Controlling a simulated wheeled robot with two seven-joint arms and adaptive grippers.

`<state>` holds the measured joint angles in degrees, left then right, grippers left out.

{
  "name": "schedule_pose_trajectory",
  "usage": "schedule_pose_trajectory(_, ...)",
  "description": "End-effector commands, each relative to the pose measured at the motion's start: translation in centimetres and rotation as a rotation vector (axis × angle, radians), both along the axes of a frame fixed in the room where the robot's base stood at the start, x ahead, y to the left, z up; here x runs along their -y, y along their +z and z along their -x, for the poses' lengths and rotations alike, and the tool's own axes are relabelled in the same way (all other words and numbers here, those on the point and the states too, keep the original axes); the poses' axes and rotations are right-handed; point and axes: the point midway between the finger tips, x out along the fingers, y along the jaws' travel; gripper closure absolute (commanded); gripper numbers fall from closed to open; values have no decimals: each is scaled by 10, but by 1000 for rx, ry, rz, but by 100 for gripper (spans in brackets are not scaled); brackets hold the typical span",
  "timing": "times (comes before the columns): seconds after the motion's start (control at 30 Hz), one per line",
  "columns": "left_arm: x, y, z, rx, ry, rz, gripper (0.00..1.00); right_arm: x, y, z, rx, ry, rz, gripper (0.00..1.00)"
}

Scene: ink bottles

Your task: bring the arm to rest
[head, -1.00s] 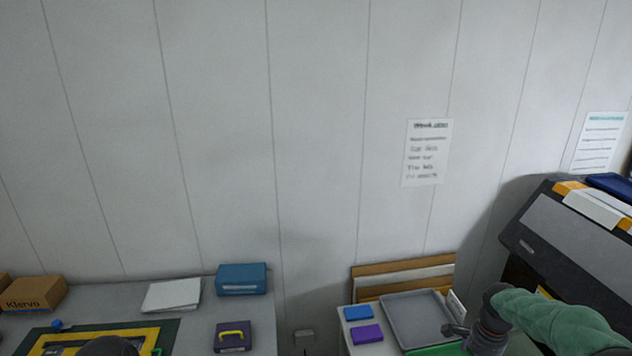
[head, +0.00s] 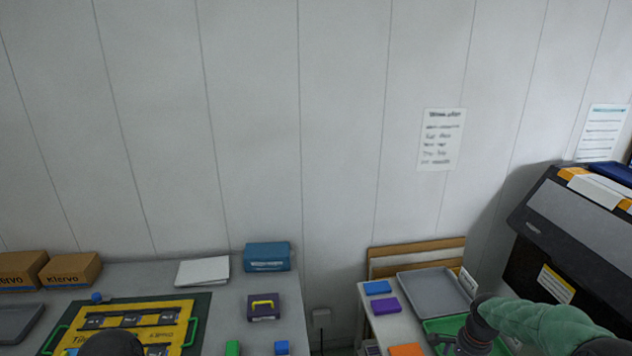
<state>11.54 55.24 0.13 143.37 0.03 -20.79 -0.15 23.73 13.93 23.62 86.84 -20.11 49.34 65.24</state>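My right arm in its green sleeve comes in from the right in the head view. My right gripper (head: 459,343) is dark and sits at the bottom edge, over the green tray (head: 437,326) on the right table. Its fingers are small and partly cut off, so I cannot tell whether they are open or shut. A dark rounded shape, perhaps part of my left arm, shows at the bottom left in front of the yellow board (head: 160,313). My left gripper itself is not seen.
The right table holds a grey tray (head: 432,290) and colored blocks (head: 385,306). A large dark machine (head: 570,235) stands right.

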Motion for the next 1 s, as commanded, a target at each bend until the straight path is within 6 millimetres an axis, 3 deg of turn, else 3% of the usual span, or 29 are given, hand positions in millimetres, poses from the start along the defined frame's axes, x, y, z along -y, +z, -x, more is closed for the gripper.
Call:
schedule_pose_trajectory(0.27, 0, -15, 1, -2, 2, 0, 60, -59, -70, 2, 32, 195, -74, 0)
schedule_pose_trajectory(0.47, 0, -35, 1, -1, 1, 0, 60, -135, -151, 23, 83, 426, -159, 0)
schedule_pose_trajectory(0.67, -1, -59, 1, -1, 1, 0, 60, -223, -233, 78, 154, 697, -232, 0)
schedule_pose_trajectory(0.8, -1, -76, 1, -1, 1, 0, 60, -271, -277, 131, 198, 880, -254, 0)
schedule_pose_trajectory(1.0, -1, -90, 1, -1, 1, 0, 60, -303, -304, 189, 231, 1062, -244, 0)
